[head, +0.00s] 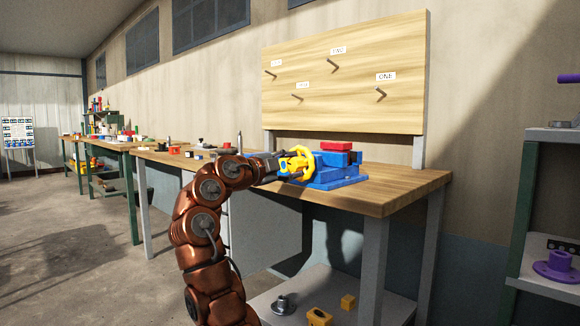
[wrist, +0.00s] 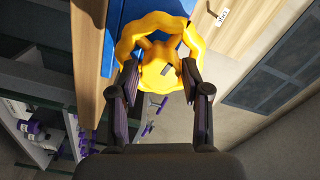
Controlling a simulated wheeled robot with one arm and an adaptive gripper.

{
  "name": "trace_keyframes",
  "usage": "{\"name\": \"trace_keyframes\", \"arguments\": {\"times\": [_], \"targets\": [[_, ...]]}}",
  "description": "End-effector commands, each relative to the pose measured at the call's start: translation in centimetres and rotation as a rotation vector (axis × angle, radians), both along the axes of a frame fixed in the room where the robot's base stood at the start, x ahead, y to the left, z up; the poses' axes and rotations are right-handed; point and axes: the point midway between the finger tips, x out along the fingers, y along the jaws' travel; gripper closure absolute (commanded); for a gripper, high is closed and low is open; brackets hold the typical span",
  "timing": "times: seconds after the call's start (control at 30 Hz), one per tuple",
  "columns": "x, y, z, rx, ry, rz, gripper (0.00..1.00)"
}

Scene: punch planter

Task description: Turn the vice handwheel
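The yellow vice handwheel (head: 298,160) faces my gripper on the near side of the blue vice (head: 340,178), which stands on the wooden bench and has red blocks on top. In the wrist view the handwheel (wrist: 160,22) fills the upper middle, with its hub toward me. My gripper (wrist: 160,72) is right at the wheel, its two dark fingers apart, one on each side of the hub. A slim gap seems to show beside the hub, but I cannot tell whether the fingertips touch it. In the head view my gripper's fingers are partly hidden by the wheel.
The wooden bench (head: 385,190) has a pegboard (head: 345,70) with labelled pegs behind the vice. Small items lie on the bench to the left. Yellow parts (head: 319,316) lie on the lower shelf. A rack with a purple flanged part (head: 558,267) stands at right. Open floor lies left.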

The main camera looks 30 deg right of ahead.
Motion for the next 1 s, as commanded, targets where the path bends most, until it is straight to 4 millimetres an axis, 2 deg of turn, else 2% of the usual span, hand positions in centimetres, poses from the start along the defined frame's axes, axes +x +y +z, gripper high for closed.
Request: {"name": "trace_keyframes", "arguments": {"times": [0.03, 0.17, 0.57, 0.67, 1.0], "targets": [[0.0, 0.0, 0.0, 0.000, 0.000, 0.000, 0.45], [0.0, 0.0, 0.0, -0.001, 0.000, 0.000, 0.32], [0.0, 0.7, 0.0, -0.001, 0.000, 0.004, 0.32], [-0.3, 1.8, 0.0, 0.000, 0.000, 0.004, 0.32], [-1.7, 8.1, 0.0, -0.001, 0.001, 0.006, 0.32]]}}
